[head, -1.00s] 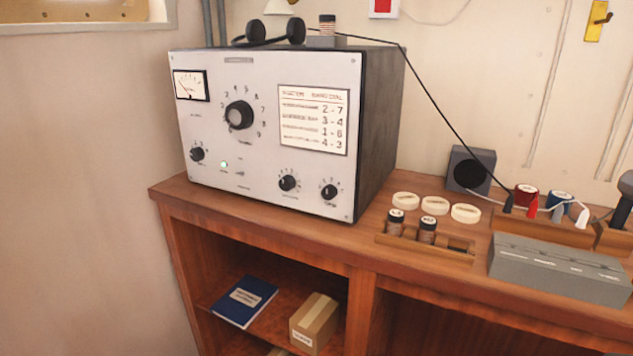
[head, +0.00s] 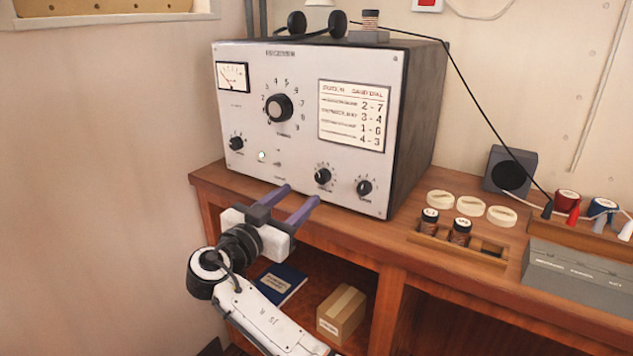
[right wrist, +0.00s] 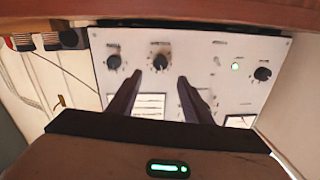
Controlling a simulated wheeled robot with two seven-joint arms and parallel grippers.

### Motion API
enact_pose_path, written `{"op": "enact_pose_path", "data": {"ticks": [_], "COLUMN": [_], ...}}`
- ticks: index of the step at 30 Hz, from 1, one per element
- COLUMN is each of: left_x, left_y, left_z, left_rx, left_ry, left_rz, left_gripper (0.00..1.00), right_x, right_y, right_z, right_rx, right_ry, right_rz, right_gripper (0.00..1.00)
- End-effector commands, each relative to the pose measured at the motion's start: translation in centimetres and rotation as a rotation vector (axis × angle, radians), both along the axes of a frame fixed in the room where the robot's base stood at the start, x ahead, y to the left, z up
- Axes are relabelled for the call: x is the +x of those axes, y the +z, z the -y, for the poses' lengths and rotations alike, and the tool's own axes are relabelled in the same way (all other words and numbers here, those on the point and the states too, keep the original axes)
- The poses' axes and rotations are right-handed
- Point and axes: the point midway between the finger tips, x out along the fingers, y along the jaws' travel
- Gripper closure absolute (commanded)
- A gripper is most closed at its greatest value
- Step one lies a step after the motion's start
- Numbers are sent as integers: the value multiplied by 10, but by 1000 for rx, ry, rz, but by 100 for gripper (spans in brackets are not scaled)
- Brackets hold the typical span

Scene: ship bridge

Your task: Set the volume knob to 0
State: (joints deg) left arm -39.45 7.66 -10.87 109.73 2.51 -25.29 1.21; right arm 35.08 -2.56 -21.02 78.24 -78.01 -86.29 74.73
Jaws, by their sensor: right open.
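The radio set (head: 300,65) has a pale front panel with one large dial knob (head: 278,108) and three small black knobs: lower left (head: 236,143), lower middle (head: 322,176) and lower right (head: 364,187). The labels are too small to read, so I cannot tell which is the volume knob or its exact setting. My right gripper (head: 301,194) is open and empty in front of the panel's lower edge, touching no knob. In the right wrist view, upside down, the lower middle knob (right wrist: 160,61) shows beyond the fingers (right wrist: 160,78). My left gripper is not in view.
The set stands on a wooden desk (head: 410,262). A green lamp (head: 262,155) and small switch are on the panel. Round pale lids, jars in a rack (head: 455,245) and a grey box (head: 580,275) lie right. The shelf below holds a blue book (head: 282,283) and carton (head: 341,314).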

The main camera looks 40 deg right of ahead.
Motion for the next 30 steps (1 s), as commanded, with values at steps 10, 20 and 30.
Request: {"op": "enact_pose_path", "data": {"ticks": [10,20,30], "left_x": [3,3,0], "left_y": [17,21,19], "left_z": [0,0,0], "left_rx": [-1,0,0], "left_ry": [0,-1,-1], "left_rz": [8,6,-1], "left_gripper": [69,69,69], "right_x": [28,41,42], "right_y": [2,-1,-2], "right_z": [58,83,83], "right_rx": [-2,1,1], "right_ry": [-1,2,3], "right_rz": [-6,-5,-5], "right_gripper": [54,54,71]}}
